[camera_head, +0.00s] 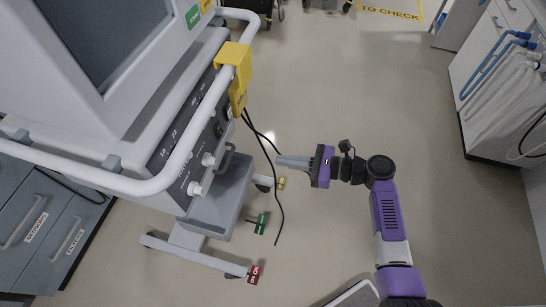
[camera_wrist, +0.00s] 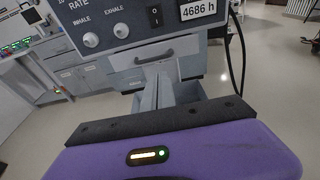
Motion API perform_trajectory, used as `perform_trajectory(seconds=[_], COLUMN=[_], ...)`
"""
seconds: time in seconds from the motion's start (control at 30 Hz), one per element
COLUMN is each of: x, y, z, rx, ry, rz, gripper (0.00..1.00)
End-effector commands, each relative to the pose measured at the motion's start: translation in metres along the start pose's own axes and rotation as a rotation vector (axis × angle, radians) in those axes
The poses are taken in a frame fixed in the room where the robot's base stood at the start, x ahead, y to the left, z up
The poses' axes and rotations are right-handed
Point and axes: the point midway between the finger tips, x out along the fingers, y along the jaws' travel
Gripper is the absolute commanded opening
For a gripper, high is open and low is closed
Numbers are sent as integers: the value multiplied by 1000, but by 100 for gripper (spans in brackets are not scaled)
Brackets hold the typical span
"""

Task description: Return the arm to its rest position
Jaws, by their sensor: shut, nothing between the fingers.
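My gripper (camera_head: 281,161) is shut and empty at the end of my purple and white arm. In the head view it points left, toward the ventilator (camera_head: 150,150), over open floor. A dark cable hangs between the gripper and the machine, close to the fingertips; I cannot tell whether they touch. In the wrist view my gripper's closed fingers (camera_wrist: 158,92) point at the drawer below the ventilator's control panel (camera_wrist: 130,28), which has two white knobs, a black switch and a "4686 h" display.
A yellow box (camera_head: 236,67) hangs on the ventilator's rail. Green and red tags (camera_head: 256,273) sit near its feet. A grey drawer cabinet (camera_head: 40,225) stands at left. A white cabinet (camera_head: 490,90) with blue and white hoses is at right.

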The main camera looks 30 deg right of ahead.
Motion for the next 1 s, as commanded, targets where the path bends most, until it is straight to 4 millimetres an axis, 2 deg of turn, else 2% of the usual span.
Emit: perform_trajectory(seconds=[0.33, 0.47, 0.57, 0.63, 0.73, 0.87, 1.0], x=[-6, -6, -8, -12, -28, -56, -91], y=[0, -6, -29, -51, -68, -69, -51], z=[0, -1, -7, -7, -21, -39, -45], rx=[-3, -69, -210, -368, -601, -924, -1290], ry=[0, 4, 61, 133, 284, 513, 759], rz=[1, -26, -110, -189, -280, -347, -358], gripper=[0, 0, 0, 0, 0, 0, 0])
